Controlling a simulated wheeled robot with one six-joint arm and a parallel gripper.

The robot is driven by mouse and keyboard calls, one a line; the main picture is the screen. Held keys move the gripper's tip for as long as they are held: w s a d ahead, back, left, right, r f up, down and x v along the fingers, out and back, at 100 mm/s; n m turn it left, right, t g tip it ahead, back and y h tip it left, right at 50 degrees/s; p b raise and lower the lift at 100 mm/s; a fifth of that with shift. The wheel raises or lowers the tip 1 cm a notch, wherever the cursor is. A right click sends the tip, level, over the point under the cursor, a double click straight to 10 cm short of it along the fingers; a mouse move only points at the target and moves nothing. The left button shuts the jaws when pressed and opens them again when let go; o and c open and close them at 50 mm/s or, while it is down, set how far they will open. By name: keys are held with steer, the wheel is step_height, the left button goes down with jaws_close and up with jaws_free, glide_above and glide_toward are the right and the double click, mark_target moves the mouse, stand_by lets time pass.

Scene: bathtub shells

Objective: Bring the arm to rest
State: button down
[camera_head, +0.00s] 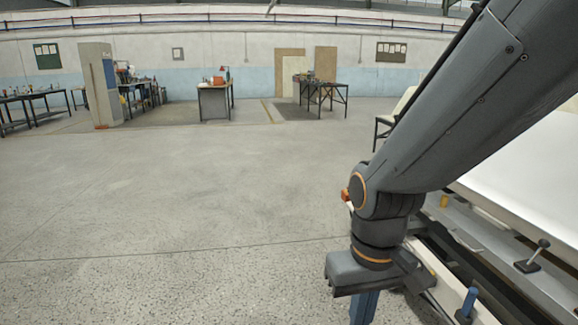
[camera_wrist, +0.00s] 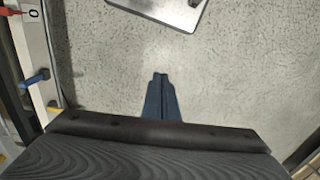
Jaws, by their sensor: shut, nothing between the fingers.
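My arm reaches in from the upper right of the head view and bends down at its wrist joint. My gripper (camera_wrist: 161,82) shows in the wrist view as two dark blue fingers, shut together with nothing between them, over the grey floor. In the head view only the upper part of the blue fingers (camera_head: 363,308) shows, cut off by the bottom edge. The gripper hangs just left of the frame with the white shell and touches nothing that I can see.
A large white shell (camera_head: 530,170) on a metal frame (camera_head: 500,265) with clamps stands close on the right. Concrete floor (camera_head: 170,200) is open to the left. Workbenches (camera_head: 215,100) and a grey cabinet (camera_head: 97,85) stand far back. A metal plate (camera_wrist: 168,10) lies at the wrist view's top.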

steer(key=s+d+r+m+p, duration=0.1)
steer(key=d+r+m+p, duration=0.1)
steer(key=d+r+p, duration=0.5)
steer(key=shift+s+d+r+p, duration=0.25)
steer(key=shift+r+p, duration=0.45)
steer(key=shift+p, duration=0.95)
